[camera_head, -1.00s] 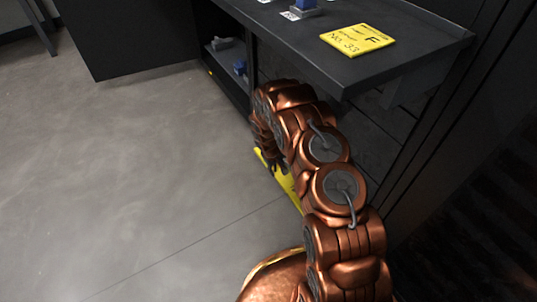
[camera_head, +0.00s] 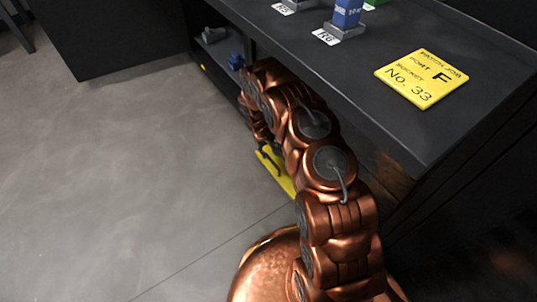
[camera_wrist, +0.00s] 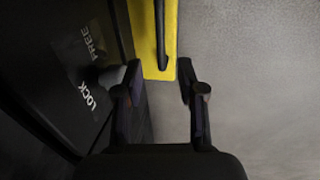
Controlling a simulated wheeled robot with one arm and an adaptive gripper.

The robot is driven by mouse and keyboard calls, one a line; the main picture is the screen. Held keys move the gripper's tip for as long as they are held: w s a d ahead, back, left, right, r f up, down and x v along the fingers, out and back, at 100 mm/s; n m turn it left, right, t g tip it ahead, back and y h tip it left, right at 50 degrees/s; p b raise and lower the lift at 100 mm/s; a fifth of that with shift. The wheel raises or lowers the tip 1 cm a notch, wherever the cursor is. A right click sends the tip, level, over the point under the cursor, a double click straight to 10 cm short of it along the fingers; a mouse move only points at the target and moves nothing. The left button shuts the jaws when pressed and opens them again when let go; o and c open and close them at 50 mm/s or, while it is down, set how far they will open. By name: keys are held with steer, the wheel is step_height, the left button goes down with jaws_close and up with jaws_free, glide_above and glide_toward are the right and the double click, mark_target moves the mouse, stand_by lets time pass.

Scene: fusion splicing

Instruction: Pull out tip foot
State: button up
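The tip foot appears to be the yellow plate (camera_head: 272,173) low at the floor beside the cabinet, partly hidden behind my arm. In the wrist view the yellow plate (camera_wrist: 167,55) runs away at top centre, with a black bar handle (camera_wrist: 160,30) along it. My gripper (camera_wrist: 160,82) is open, its two dark fingers apart at the near end of the plate. Nothing is between the fingers. In the head view the fingers are mostly hidden by my arm.
A dark panel with a FREE/LOCK label (camera_wrist: 86,65) is at left in the wrist view. A grey knob (camera_wrist: 112,76) sits close to the left finger. Above is the worktop with a yellow card (camera_head: 421,78). Open grey floor (camera_head: 130,170) lies left.

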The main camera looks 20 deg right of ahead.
mark_target(271, 160)
steer(key=f, duration=0.2)
steer(key=d+f+b, duration=0.1)
steer(key=f, duration=0.2)
steer(key=f+b, duration=0.1)
steer(key=f, duration=0.1)
steer(key=shift+w+d+f, duration=0.15)
steer(key=shift+d+f, duration=0.05)
steer(key=shift+f, duration=0.05)
jaws_close()
stand_by(0.5)
